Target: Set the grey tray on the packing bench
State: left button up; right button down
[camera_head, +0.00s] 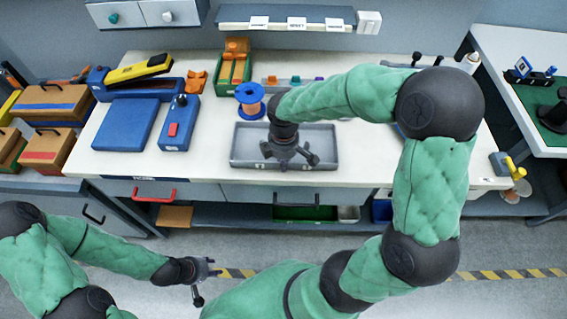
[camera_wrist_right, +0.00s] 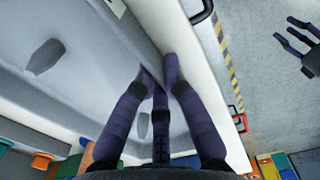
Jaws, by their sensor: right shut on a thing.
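The grey tray (camera_head: 243,158) is a shallow rectangular tray over the middle of the white-topped bench (camera_head: 345,178), near its front edge. I cannot tell whether its underside touches the bench top. My right gripper (camera_head: 289,163) is shut on the tray's near wall, with the arm reaching in from the right. In the right wrist view the fingers (camera_wrist_right: 160,88) straddle the wall of the tray (camera_wrist_right: 75,60), which looks empty. My left gripper (camera_head: 203,282) is open and empty above the floor in front of the bench; it also shows in the right wrist view (camera_wrist_right: 298,45).
A blue spool (camera_head: 250,100) stands just behind the tray's left part. A blue box with a red button (camera_head: 179,122) and a blue panel (camera_head: 126,124) lie further left. Wooden boxes (camera_head: 50,104) fill a left side table. Another bench (camera_head: 530,60) stands right.

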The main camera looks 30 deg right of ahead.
jog(key=shift+r, duration=0.15)
jog(key=c, duration=1.3)
grip_release()
jog(key=shift+f, duration=0.2)
jog(key=shift+r, duration=0.1)
notch_tip(320, 180, up, 12)
jog(key=p, duration=0.4)
jog(key=shift+r+p, duration=0.1)
jog(key=shift+p, duration=0.2)
